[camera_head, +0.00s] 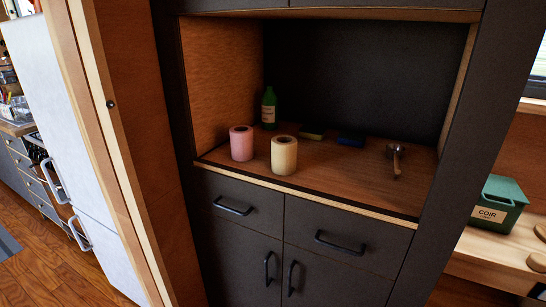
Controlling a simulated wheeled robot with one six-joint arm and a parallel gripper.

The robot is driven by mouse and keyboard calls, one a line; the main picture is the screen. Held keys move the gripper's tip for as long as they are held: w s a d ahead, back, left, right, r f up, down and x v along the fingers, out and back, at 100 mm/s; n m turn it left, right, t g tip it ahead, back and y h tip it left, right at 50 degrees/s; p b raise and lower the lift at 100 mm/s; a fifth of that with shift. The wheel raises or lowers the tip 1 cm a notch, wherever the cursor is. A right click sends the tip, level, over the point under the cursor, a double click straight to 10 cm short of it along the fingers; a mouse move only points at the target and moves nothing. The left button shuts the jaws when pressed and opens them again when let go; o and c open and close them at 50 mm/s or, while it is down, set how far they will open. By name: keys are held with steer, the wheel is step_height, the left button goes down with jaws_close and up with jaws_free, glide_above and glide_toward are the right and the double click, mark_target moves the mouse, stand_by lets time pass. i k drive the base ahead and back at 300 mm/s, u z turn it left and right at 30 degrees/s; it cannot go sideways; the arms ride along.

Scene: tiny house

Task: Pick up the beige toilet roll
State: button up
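The beige toilet roll (284,156) stands upright near the front edge of the wooden shelf in the dark cabinet niche. A pink toilet roll (241,144) stands upright just to its left, close beside it. The top hole of each roll shows. My gripper is not in this view.
A green bottle (269,108) stands behind the rolls. Green and blue flat items (350,140) lie further back, and a small handled tool (396,160) lies to the right. The niche's wooden side wall (222,80) is at the left. The shelf front right of the beige roll is clear.

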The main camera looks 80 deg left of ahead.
mark_target(284, 148)
steer(key=u, duration=3.3)
steer(key=i, duration=0.4)
steer(key=z, duration=1.1)
